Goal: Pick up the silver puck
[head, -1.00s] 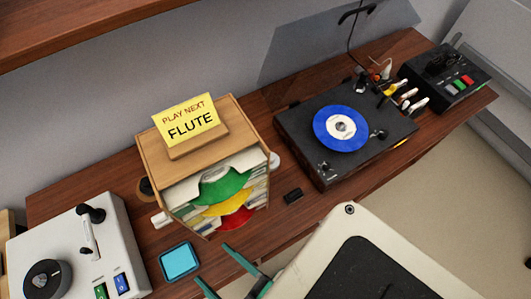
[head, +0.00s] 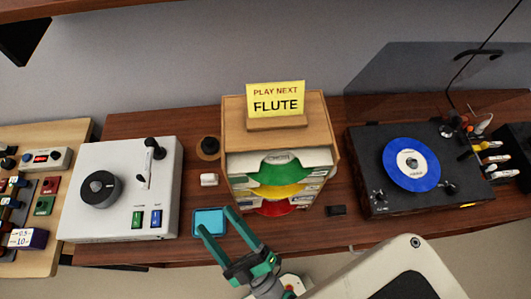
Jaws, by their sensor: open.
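My gripper (head: 217,221), with green fingers, is open and empty at the front edge of the wooden desk. Its fingertips overlap the lower part of a blue square tray (head: 209,217) in the picture; I cannot tell the height between them. No silver puck shows clearly. A small pale rounded shape (head: 337,165) shows only as a sliver at the right side of the wooden record rack (head: 233,140), and I cannot tell whether it is the puck. A small silvery centre (head: 411,163) shows on the blue record (head: 396,173) on the black turntable (head: 371,151).
A yellow sign reading "PLAY NEXT FLUTE" (head: 276,98) stands on the rack. A black round knob (head: 208,146) and a white block (head: 209,180) lie left of it. A small black block (head: 337,210) lies right. A white deck (head: 122,160) stands left.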

